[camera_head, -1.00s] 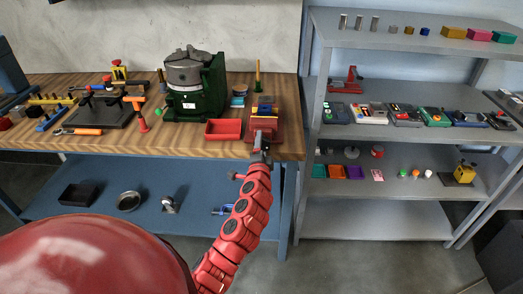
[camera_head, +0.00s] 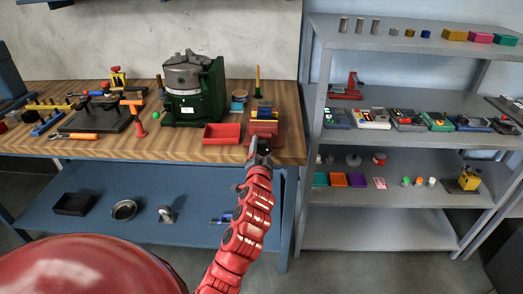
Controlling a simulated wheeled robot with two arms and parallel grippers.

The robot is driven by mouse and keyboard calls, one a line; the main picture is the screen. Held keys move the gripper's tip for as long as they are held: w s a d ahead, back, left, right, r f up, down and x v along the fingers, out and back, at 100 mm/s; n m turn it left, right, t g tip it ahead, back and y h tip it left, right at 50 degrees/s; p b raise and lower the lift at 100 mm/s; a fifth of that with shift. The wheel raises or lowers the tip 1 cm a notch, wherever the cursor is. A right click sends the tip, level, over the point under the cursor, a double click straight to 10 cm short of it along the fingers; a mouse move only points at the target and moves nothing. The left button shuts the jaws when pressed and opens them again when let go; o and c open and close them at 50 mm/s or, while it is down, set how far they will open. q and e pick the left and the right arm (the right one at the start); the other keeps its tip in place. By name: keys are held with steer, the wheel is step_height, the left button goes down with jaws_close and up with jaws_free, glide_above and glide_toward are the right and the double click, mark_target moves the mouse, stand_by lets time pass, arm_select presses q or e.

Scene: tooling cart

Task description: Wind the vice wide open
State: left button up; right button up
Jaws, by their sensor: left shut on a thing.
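The red vice (camera_head: 268,127) sits at the front right edge of the wooden workbench, with yellow and blue pieces around its jaws. How wide its jaws stand apart is too small to tell. My left gripper (camera_head: 260,147) is at the vice's near end, at the bench's front edge. It is shut on what appears to be the vice handle, which is mostly hidden behind the gripper. My red left arm reaches up to it from below. My right gripper is not in view.
A red tray (camera_head: 221,134) lies just left of the vice, with a large green machine (camera_head: 194,90) behind it. Tools lie along the left of the bench (camera_head: 190,151). A grey shelf unit (camera_head: 400,142) with many small items stands to the right.

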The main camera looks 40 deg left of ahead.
arm_select(q)
steer(key=o, duration=1.4)
steer(key=shift+a+f, duration=0.1)
steer(key=shift+c, duration=0.2)
steer(key=shift+f, duration=0.1)
